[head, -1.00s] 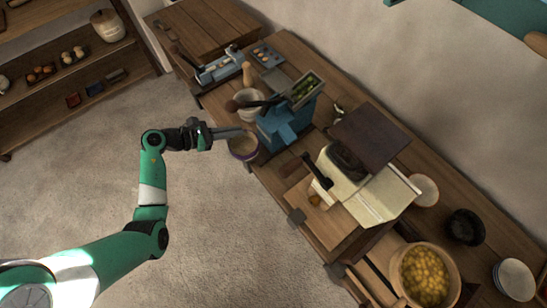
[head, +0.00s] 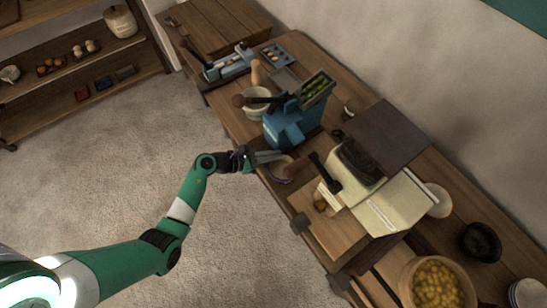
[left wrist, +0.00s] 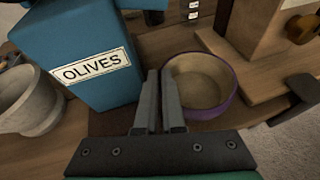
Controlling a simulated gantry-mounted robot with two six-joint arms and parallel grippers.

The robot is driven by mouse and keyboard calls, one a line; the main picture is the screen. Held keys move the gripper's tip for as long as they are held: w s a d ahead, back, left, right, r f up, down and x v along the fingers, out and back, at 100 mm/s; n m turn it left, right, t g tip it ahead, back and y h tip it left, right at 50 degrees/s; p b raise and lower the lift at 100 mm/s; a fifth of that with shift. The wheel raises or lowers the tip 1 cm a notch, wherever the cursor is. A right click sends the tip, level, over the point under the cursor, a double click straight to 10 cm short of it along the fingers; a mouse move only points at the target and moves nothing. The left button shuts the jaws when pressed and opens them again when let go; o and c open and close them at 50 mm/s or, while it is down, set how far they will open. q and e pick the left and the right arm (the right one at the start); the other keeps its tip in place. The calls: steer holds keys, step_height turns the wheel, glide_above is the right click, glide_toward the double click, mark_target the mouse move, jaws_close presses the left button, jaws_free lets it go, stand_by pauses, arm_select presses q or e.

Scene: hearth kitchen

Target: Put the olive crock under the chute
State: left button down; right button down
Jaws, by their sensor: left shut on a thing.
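The crock is a round bowl with a purple outside and tan inside. In the head view the crock (head: 283,170) is partly hidden by my gripper, at the counter's front edge just below the blue olive machine (head: 284,129). In the left wrist view the crock (left wrist: 205,84) is right of the machine's blue body (left wrist: 80,50), labelled OLIVES, with a gap between them. My left gripper (head: 279,156) is shut on the crock's near wall; its fingers (left wrist: 163,100) show at the rim. The crock is upright and looks empty. I cannot tell whether it touches the counter. My right gripper is out of view.
A grey mortar (left wrist: 28,100) stands left of the machine. A cream press (head: 375,200) on a wooden board is to the right, with a dark lever (head: 325,172) near the crock. A bowl of yellow fruit (head: 437,285) is at the lower right.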

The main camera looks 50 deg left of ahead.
arm_select(q)
steer(key=shift+f, duration=0.8)
steer(key=shift+a+r, duration=0.1)
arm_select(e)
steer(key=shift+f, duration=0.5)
arm_select(q)
steer(key=c, duration=1.5)
jaws_free()
steer(key=shift+o, duration=1)
